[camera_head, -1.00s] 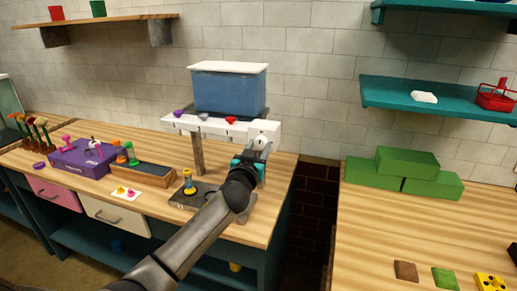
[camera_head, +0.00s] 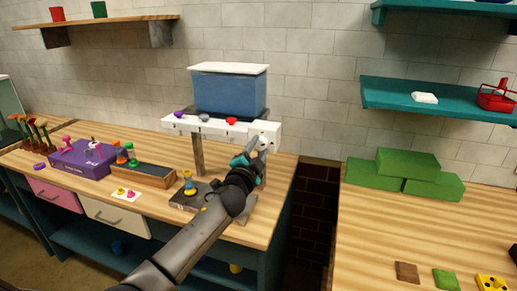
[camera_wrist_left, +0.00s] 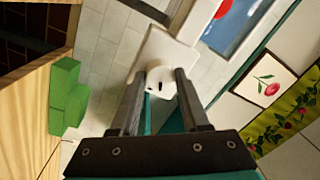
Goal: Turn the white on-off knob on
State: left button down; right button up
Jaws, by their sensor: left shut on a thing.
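The white on-off knob (camera_wrist_left: 158,78) is round, with a small dark mark on its face, and sits on a white square plate (camera_wrist_left: 165,45) at the end of the panel. In the head view the knob (camera_head: 262,142) is partly hidden by my gripper. My left gripper (camera_head: 255,150) is at the knob, and in the left wrist view its two fingers (camera_wrist_left: 160,74) lie on either side of it, shut on it. My right gripper is not in view.
The white panel (camera_head: 213,132) carries a purple, a grey and a red knob, under a blue tank (camera_head: 230,92) with a white lid. Green blocks (camera_head: 405,172) lie on the right counter, beyond a gap. A dark pad (camera_head: 193,197) with stacked rings is below my arm.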

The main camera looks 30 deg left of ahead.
pick_arm(q)
jog(key=m, duration=0.5)
jog(key=shift+h, duration=0.3)
dwell(0.4)
jog(key=shift+c, duration=1.9)
grip_release()
jog(key=shift+s, duration=0.15)
jog(key=v, duration=1.5)
jog(key=shift+b, duration=0.3)
jog(key=shift+f, duration=0.2)
